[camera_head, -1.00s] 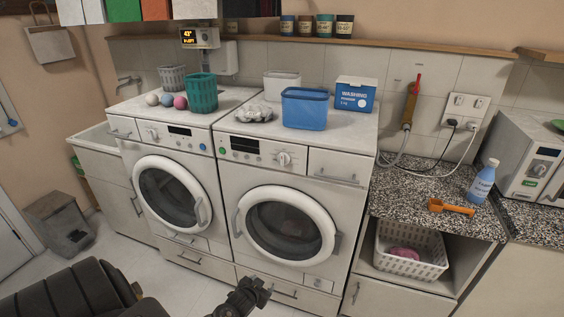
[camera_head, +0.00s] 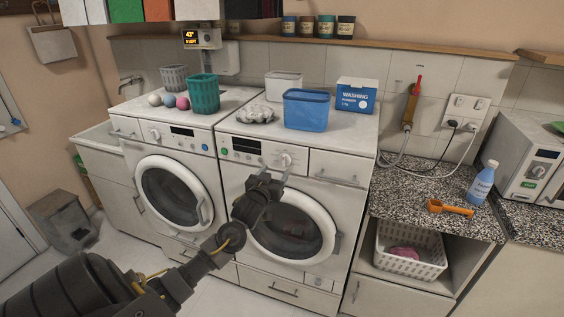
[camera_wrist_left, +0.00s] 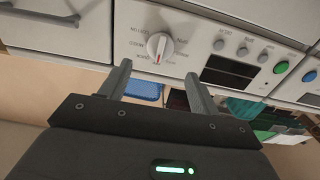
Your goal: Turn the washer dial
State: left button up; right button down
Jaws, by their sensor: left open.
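The right-hand washer (camera_head: 236,215) has a round white dial (camera_head: 286,160) on its control panel, right of the dark display. In the left wrist view the dial (camera_wrist_left: 160,46) shows a raised grip bar with a red mark, ringed by printed settings. My left gripper (camera_head: 275,170) is open, its two fingers just in front of and slightly below the dial. In the left wrist view the open fingers (camera_wrist_left: 157,78) point toward the dial, which lies between their lines and a little beyond the tips. Nothing is between the fingers. My right gripper does not show.
A second washer (camera_head: 150,147) stands at the left. On the right washer's top are a blue tub (camera_head: 306,110) and a washing powder box (camera_head: 355,96). A drawer handle (camera_head: 336,181) sticks out right of the dial. The panel front around the dial is clear.

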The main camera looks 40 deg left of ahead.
aim_at(283, 161)
pick_arm(q)
jog(key=p+x, duration=0.1)
jog(key=x, duration=0.6)
jog(key=shift+w+f, duration=0.1)
jog(key=shift+c, duration=0.2)
jog(key=c, duration=0.9)
